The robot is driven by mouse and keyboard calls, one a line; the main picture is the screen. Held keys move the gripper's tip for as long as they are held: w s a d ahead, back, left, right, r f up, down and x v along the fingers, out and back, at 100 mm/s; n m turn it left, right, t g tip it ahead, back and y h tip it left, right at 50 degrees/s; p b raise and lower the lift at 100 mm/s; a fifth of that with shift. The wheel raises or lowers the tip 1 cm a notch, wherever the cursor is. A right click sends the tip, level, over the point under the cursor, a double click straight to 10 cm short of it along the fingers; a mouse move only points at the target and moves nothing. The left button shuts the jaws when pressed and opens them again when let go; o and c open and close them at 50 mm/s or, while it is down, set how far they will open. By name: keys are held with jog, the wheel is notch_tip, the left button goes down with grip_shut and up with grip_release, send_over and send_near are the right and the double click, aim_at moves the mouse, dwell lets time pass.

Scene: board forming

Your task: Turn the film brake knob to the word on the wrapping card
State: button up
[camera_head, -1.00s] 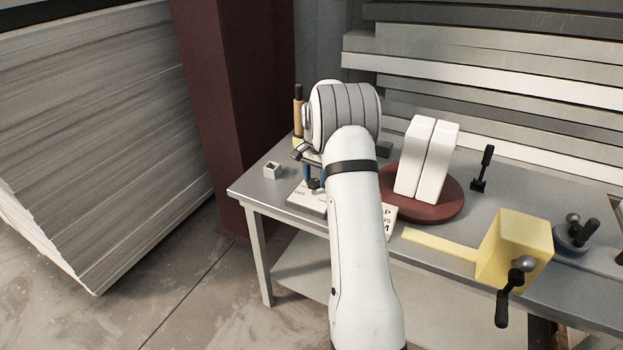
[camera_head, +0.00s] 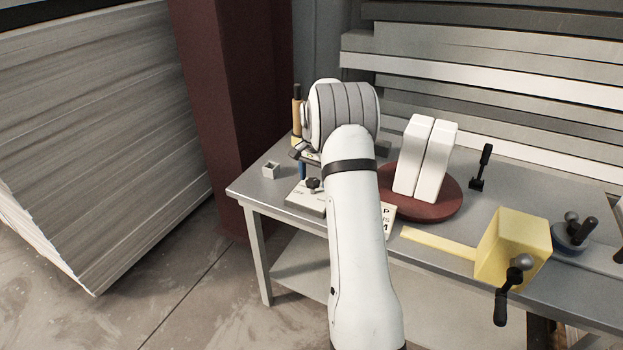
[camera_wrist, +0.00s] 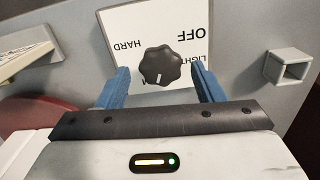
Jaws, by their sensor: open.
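The film brake knob (camera_wrist: 160,66) is black and lobed and sits on a white plate (camera_wrist: 178,20). The plate reads OFF, HARD, LIGHT and a word mostly hidden by my left finger, of which an M shows. The knob's white mark points down in the wrist view, towards the plate's near edge, between the M and LIGHT. My gripper (camera_wrist: 161,88) is open, its blue fingers either side of the knob with gaps. In the head view the knob (camera_head: 313,184) is clear of the fingers. The wrapping card (camera_head: 388,222) is partly behind my arm; only a few letters show.
A small square holder (camera_head: 271,170) stands left of the plate. A dark red turntable (camera_head: 440,208) with two white blocks (camera_head: 425,160) stands to the right. A yellow box (camera_head: 515,248) with a crank is further right. The bench's left front corner is mostly bare.

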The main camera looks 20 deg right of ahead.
notch_tip(320, 180, up, 8)
jog(key=shift+f, duration=0.25)
dwell(0.5)
